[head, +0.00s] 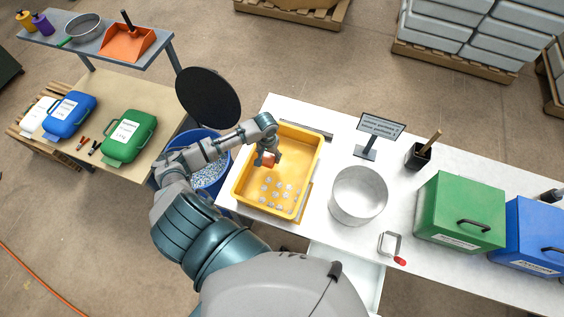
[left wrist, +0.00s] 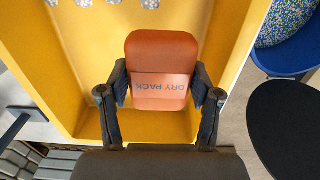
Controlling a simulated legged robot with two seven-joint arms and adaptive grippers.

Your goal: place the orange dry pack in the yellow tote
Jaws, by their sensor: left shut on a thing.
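The yellow tote (head: 304,155) stands on the white table in the head view, with several small pale pieces lying on its floor. My left gripper (head: 267,158) is over the inside of the tote, shut on the orange dry pack (head: 269,160). In the left wrist view the dry pack (left wrist: 161,60) sits between the two dark fingers of the gripper (left wrist: 163,92), its "DRY PACK" label upside down. The tote (left wrist: 70,45) fills the background behind it. I cannot tell whether the pack touches the tote floor. My right gripper is not in view.
A round metal pot (head: 358,196) stands right of the tote, with a small sign (head: 380,128) behind it. A blue bin of pellets (head: 208,178) is left of the table. Green (head: 460,212) and blue (head: 530,235) boxes stand at the right.

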